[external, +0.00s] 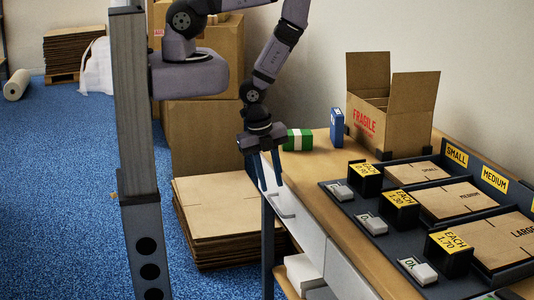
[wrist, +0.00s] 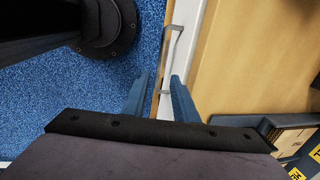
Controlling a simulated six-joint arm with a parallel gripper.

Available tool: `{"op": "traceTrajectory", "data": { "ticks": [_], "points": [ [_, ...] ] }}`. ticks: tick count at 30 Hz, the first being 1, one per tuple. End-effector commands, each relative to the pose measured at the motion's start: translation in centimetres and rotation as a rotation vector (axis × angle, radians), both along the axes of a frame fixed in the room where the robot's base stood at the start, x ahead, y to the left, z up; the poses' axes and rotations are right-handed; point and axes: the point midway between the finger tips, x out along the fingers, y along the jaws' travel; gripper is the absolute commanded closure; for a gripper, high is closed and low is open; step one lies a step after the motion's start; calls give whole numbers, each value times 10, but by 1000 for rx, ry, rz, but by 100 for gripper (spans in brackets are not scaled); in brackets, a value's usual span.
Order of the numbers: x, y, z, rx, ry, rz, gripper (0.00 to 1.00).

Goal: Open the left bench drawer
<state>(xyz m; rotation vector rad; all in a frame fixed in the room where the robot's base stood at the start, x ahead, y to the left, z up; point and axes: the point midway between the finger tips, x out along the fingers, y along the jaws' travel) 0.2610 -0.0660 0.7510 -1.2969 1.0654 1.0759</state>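The left bench drawer (external: 308,238) has a pale front under the wooden bench top and looks shut. Its grey bar handle (external: 281,204) is near the bench's left end. In the wrist view the handle (wrist: 171,52) stands out from the pale drawer front (wrist: 191,38). My gripper (external: 270,186) points down at the handle, with its fingers close to the bar. In the wrist view my gripper (wrist: 161,78) is open, with a gap between its fingers and the handle's near end showing in that gap. I cannot tell whether a finger touches the bar.
A second drawer (external: 346,275) is to the right. On the bench top (external: 310,172) are a green-and-white box (external: 298,139), a blue box (external: 337,127), an open FRAGILE carton (external: 368,122) and a carton rack (external: 465,158). Flat cardboard (external: 225,200) is stacked on the floor beside the bench.

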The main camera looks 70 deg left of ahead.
Motion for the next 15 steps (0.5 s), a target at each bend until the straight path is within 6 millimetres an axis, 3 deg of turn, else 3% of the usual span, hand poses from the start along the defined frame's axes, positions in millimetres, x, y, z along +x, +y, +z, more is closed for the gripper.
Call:
{"op": "traceTrajectory", "data": {
  "ticks": [15],
  "points": [
    [9, 1, -51, 1, 2, 1, 74]
  ]
}}
